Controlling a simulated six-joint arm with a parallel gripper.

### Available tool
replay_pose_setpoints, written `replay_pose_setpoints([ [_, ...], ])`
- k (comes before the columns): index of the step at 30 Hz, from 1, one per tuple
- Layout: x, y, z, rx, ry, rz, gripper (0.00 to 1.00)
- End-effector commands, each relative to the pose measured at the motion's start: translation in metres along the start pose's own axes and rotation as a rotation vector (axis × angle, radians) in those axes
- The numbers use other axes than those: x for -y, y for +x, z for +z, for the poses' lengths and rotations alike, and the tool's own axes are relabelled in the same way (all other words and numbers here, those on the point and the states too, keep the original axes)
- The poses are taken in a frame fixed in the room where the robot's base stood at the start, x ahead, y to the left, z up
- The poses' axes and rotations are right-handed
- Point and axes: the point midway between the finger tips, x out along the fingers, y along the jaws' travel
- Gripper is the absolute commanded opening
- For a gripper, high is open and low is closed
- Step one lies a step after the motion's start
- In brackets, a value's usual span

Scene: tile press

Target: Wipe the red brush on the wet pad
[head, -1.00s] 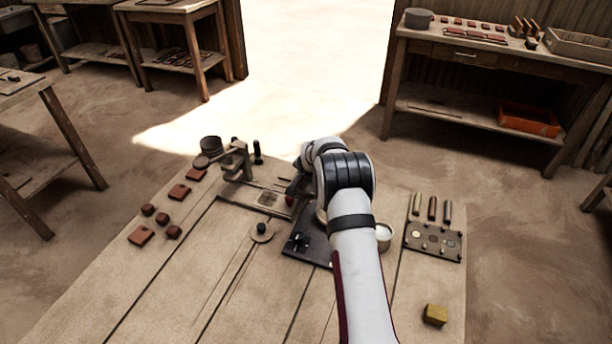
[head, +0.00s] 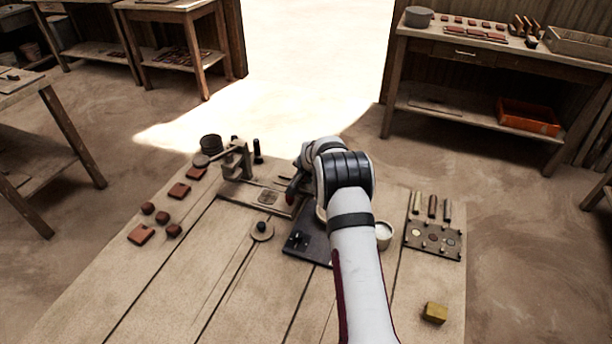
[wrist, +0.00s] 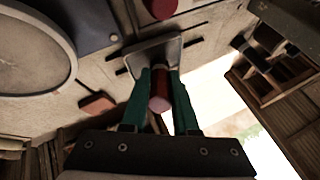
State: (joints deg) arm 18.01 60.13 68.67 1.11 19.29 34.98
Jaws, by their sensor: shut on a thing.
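My gripper (wrist: 160,95) has green fingers, shut on the red brush (wrist: 160,90), whose dark red, rounded end shows between them in the wrist view. In the head view my gripper (head: 293,187) is mostly hidden by my own arm, just right of the press. A pale, grey-rimmed square pad (wrist: 150,50), apparently the wet pad, lies behind the brush in the wrist view. The fingers and brush cover part of it. I cannot tell whether the brush touches it.
The press (head: 237,160) stands left of my gripper. A dark board (head: 308,244) and a white cup (head: 384,236) lie close to my arm. A stamp plate (head: 433,240) is at right, a yellow block (head: 435,312) in front. Several red clay pieces (head: 179,190) lie at left.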

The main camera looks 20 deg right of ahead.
Motion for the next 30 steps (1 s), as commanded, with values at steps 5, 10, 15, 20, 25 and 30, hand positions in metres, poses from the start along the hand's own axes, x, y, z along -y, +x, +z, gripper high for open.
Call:
replay_pose_setpoints([
  [5, -0.002, 0.002, 0.002, 0.006, 0.001, 0.005, 0.00],
  [10, 0.004, -0.010, -0.003, 0.004, 0.001, 0.004, 0.00],
  [15, 0.013, -0.026, -0.011, 0.002, 0.001, 0.002, 0.00],
  [20, 0.021, -0.041, -0.018, 0.002, 0.000, 0.002, 0.00],
  [25, 0.028, -0.054, -0.025, 0.002, 0.001, 0.001, 0.00],
  [30, 0.029, -0.057, -0.026, 0.002, 0.000, 0.002, 0.00],
])
